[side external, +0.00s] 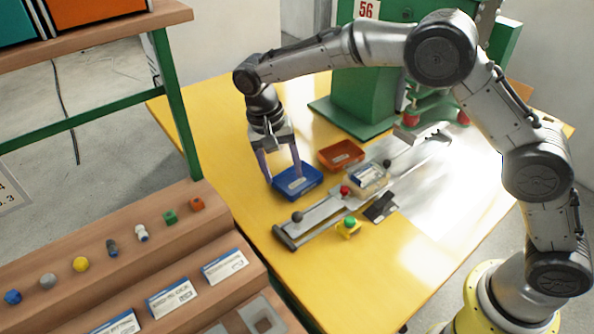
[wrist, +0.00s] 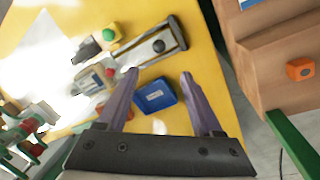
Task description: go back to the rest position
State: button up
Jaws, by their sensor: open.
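My gripper (side external: 279,166) is over the blue tray (side external: 309,182) on the yellow table. Its two purple fingers are apart. In the wrist view the fingers of my gripper (wrist: 158,75) are spread with nothing between them, and the blue tray (wrist: 155,96) lies below, between their tips. The tray has a pale label and stands level on the table. In the side view one finger overlaps the tray; I cannot tell how high above it the tips are.
The green machine (side external: 362,100) stands behind. A stepped wooden rack (side external: 190,262) is at left. The front table area is clear.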

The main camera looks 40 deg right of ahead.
jog(key=s+d+r+m+t+y, duration=0.1)
jog(key=s+d+r, duration=0.1)
jog(key=d+r, duration=0.45)
jog(key=s+d+r+m+t, duration=0.1)
jog(key=s+d+r+t, duration=0.15)
jog(key=r, duration=0.75)
jog(key=s+d+r+n+t, duration=0.1)
jog(key=s+d+r, duration=0.2)
jog(key=s, duration=0.3)
jog(key=s+d+r+n+t, duration=0.1)
jog(key=s+d+r, duration=0.15)
jog(key=s, duration=0.35)
jog(key=s+d+f+n, duration=0.1)
jog(key=s+f+n, duration=0.2)
jog(key=s, duration=0.4)
jog(key=s+d+f+n+t, duration=0.1)
jog(key=s+d+f+n, duration=0.1)
jog(key=s+f, duration=0.3)
jog(key=shift+s+f+n+y, duration=0.3)
jog(key=shift+s+f+n, duration=0.1)
jog(key=shift+s+n, duration=0.55)
